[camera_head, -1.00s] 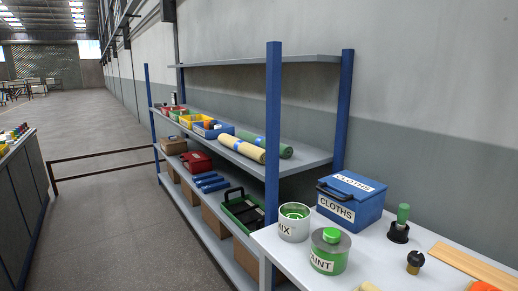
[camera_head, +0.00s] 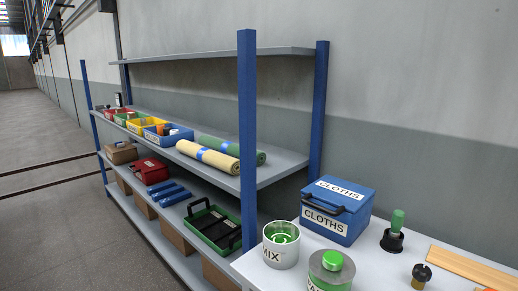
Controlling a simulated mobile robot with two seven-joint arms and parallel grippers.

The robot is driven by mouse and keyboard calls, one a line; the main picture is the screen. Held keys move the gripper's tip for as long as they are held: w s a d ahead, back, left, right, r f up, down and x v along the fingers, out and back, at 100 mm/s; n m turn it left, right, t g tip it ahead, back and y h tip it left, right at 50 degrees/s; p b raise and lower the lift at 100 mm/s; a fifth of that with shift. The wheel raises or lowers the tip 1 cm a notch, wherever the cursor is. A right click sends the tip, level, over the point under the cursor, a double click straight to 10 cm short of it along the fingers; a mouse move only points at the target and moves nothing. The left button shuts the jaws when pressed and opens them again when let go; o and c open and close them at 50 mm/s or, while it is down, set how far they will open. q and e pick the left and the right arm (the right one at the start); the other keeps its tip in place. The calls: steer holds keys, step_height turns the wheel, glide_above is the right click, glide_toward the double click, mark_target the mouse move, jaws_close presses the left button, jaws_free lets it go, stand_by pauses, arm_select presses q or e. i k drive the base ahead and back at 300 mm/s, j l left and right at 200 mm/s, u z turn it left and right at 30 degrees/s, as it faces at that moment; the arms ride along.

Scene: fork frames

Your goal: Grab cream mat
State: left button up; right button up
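The cream mat (camera_head: 208,157) is rolled up with a blue band around it. It lies on the middle shelf of the blue-posted rack, at the front edge. A green rolled mat (camera_head: 232,149) lies just behind it, also with a blue band. Neither of my grippers shows in the head view.
The grey shelf rack (camera_head: 282,163) has a blue front post (camera_head: 248,120) right of the mats. Coloured bins, such as the blue bin (camera_head: 168,134), stand left of them. A table with a blue cloths box (camera_head: 337,209) and a mix can (camera_head: 281,245) is at front right. Floor is clear at left.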

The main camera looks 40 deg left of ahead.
mark_target(231, 166)
steer(key=i+j+z, duration=0.1)
steer(key=j+z, duration=0.25)
steer(key=j, duration=0.7)
steer(key=j+z, duration=0.4)
steer(key=j, duration=0.65)
steer(key=k, duration=0.05)
